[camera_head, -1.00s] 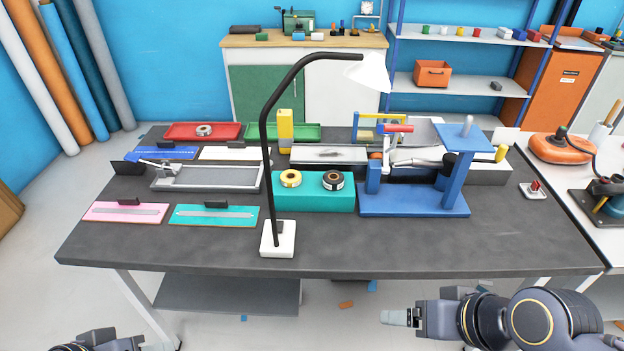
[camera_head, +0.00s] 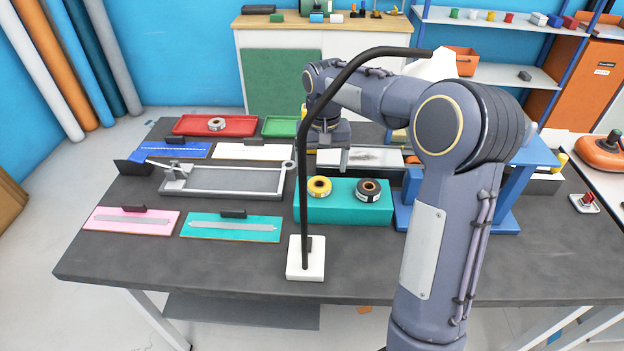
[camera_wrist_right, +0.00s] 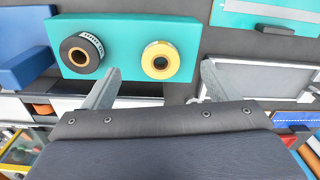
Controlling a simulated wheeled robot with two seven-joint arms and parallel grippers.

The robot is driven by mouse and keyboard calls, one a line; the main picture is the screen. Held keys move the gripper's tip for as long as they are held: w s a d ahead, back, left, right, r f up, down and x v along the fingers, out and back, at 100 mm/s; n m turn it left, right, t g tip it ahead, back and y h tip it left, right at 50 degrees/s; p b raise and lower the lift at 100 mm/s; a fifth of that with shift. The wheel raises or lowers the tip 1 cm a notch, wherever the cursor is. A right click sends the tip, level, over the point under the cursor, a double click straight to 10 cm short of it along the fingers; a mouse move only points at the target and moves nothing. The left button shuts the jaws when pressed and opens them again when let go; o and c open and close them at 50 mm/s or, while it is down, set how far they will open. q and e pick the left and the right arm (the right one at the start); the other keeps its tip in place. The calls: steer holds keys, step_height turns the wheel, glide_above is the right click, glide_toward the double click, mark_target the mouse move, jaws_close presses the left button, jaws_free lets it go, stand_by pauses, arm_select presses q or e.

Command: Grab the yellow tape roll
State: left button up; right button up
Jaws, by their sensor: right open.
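The yellow tape roll (camera_head: 320,193) lies flat on the left part of a teal block (camera_head: 343,210), beside a black tape roll (camera_head: 368,197). In the right wrist view the yellow roll (camera_wrist_right: 161,75) is between the lines of the two fingers, just beyond their tips. My right gripper (camera_head: 335,160) is open and empty, pointing down above the far side of the block. Its two fingers (camera_wrist_right: 157,86) are spread wide and do not touch the roll. My left gripper is out of view.
A black desk lamp (camera_head: 305,258) stands in front of the block, its arm rising close to my right arm. A grey metal frame (camera_head: 225,180) lies left of the block. A blue stand (camera_head: 505,195) is to the right. The table front (camera_head: 400,275) is mostly clear.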

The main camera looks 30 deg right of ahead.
mark_target(320, 180)
steer(key=shift+w+f, duration=0.45)
steer(key=shift+w, duration=0.05)
steer(key=shift+d+f, duration=0.1)
steer(key=shift+f, duration=0.75)
steer(key=f, duration=0.3)
steer(key=w+f, duration=0.1)
steer(key=f, duration=0.1)
steer(key=shift+w+d+f+p, duration=0.1)
steer(key=shift+d+f+p, duration=0.2)
steer(key=shift+p, duration=0.05)
steer(key=c, duration=1.1)
